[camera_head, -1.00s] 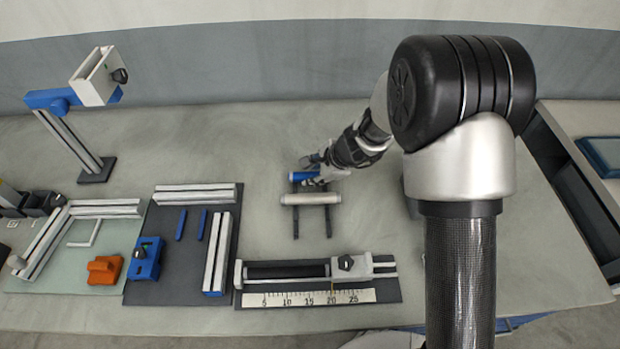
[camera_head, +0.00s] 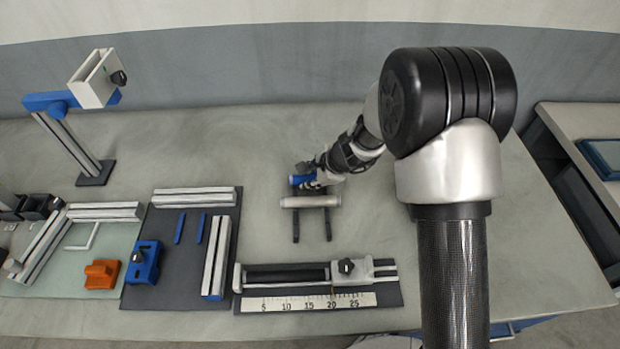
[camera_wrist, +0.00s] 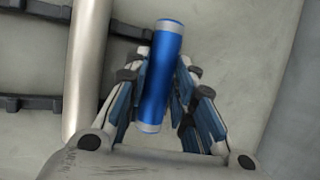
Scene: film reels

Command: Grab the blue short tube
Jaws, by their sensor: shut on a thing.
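The blue short tube (camera_wrist: 162,80) has silver ends and sits between the two fingers of my gripper (camera_wrist: 162,100) in the wrist view. The fingers are shut on it from both sides. In the head view the tube (camera_head: 299,180) shows only in part, next to my gripper (camera_head: 312,176), whose fingers hide the rest. A longer silver-white tube (camera_head: 310,202) lies just in front of it on a dark rack (camera_head: 296,228). It also shows at the left in the wrist view (camera_wrist: 86,70).
A ruler fixture (camera_head: 315,283) lies at the front of the table. A stand with a white head (camera_head: 97,80) rises at the back left. The table behind the rack is clear.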

